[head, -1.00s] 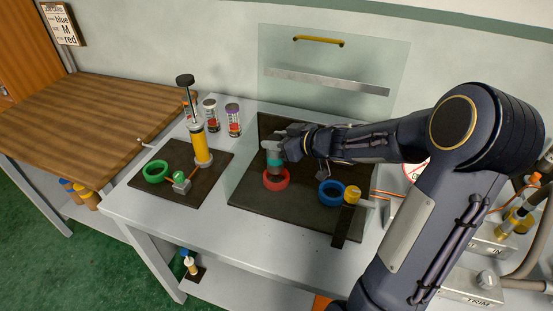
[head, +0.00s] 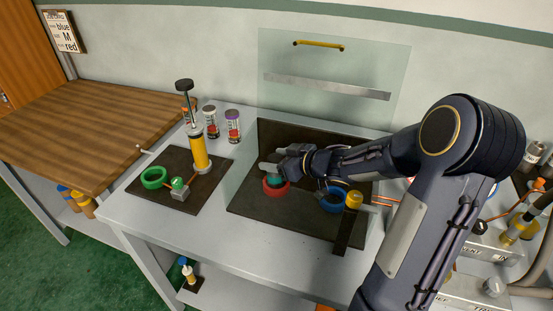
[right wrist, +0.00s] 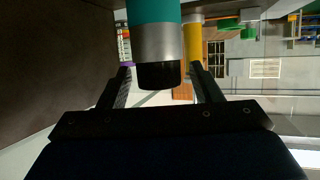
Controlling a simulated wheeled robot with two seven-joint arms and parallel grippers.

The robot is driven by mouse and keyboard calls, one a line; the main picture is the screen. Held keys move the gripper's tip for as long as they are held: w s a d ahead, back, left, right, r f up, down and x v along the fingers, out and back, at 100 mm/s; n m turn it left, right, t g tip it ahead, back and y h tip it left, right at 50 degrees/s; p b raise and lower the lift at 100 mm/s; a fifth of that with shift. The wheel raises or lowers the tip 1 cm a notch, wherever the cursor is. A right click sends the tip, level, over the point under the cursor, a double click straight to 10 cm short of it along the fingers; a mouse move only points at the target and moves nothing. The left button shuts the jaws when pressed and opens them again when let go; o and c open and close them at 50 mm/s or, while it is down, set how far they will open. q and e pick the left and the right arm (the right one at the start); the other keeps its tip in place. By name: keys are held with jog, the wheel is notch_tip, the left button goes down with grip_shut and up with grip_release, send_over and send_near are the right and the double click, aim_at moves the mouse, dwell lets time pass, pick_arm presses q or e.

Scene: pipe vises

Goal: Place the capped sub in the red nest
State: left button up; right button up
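The capped sub has a teal body (head: 273,182), with a grey band and a black end in the right wrist view (right wrist: 158,45). In the head view its teal part stands low within the red ring nest (head: 278,190) on the dark mat, apparently upright. Its upper part is hidden behind my right gripper (head: 272,167). In the right wrist view the two fingers (right wrist: 160,72) are on either side of the sub, with a narrow gap showing at each side, so the gripper looks slightly open around it. My left gripper is not in view.
A blue ring (head: 332,201) and a yellow piece (head: 354,200) are close to the right of the red nest. A green ring (head: 154,177) and a yellow pump (head: 199,152) stand on the left mat (head: 205,196). A clear panel (head: 330,70) stands behind.

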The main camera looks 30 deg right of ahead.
jog(key=shift+r, duration=0.3)
jog(key=p+v, duration=0.2)
jog(key=v, duration=1)
jog(key=shift+f, duration=0.2)
